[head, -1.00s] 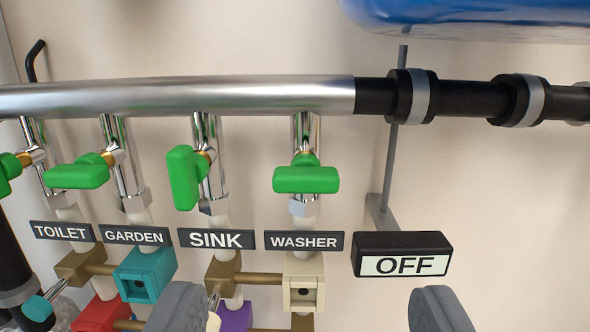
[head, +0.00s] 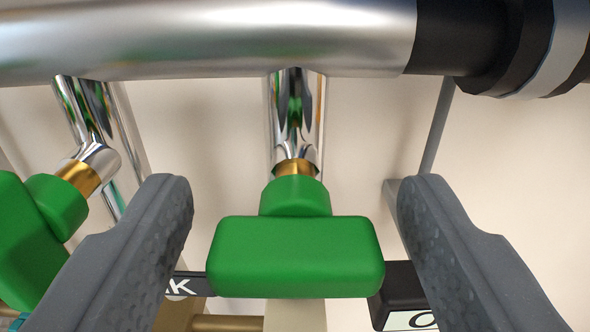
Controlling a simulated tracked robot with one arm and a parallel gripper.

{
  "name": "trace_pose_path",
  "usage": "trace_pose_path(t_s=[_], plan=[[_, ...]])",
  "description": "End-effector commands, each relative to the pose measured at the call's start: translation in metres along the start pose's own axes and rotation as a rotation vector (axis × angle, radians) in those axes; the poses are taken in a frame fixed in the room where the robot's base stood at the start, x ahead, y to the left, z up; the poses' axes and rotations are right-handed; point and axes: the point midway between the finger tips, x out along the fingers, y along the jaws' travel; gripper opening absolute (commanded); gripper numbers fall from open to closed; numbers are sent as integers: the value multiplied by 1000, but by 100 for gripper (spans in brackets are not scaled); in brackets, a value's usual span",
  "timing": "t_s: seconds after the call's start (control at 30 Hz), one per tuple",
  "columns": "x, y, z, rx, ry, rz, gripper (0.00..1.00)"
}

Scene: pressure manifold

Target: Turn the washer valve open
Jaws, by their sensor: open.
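The washer valve's green handle (head: 296,257) is in the middle of the head view, lying crosswise to its vertical chrome pipe (head: 295,120). A brass stem (head: 295,168) joins the handle to the pipe. My gripper (head: 288,195) is open. One grey finger is left of the handle and the other is right of it, with gaps on both sides in the picture. The handle hides most of the pipe below it, and the WASHER label is not visible.
The sink valve's green handle (head: 27,240) is close by my left finger. The chrome manifold pipe (head: 210,38) runs across the top, with a black coupling (head: 460,45) at right. The OFF sign (head: 405,300) is partly hidden behind my right finger.

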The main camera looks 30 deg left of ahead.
Motion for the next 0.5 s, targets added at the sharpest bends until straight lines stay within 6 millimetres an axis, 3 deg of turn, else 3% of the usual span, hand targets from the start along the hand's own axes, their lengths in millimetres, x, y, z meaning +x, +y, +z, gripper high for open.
trace_pose_path(t_s=[0.33,0.37,0.5], plan=[[3,0,0,0,1,1,60],[3,0,0,-1,1,1,54],[3,0,0,-1,1,1,16]])
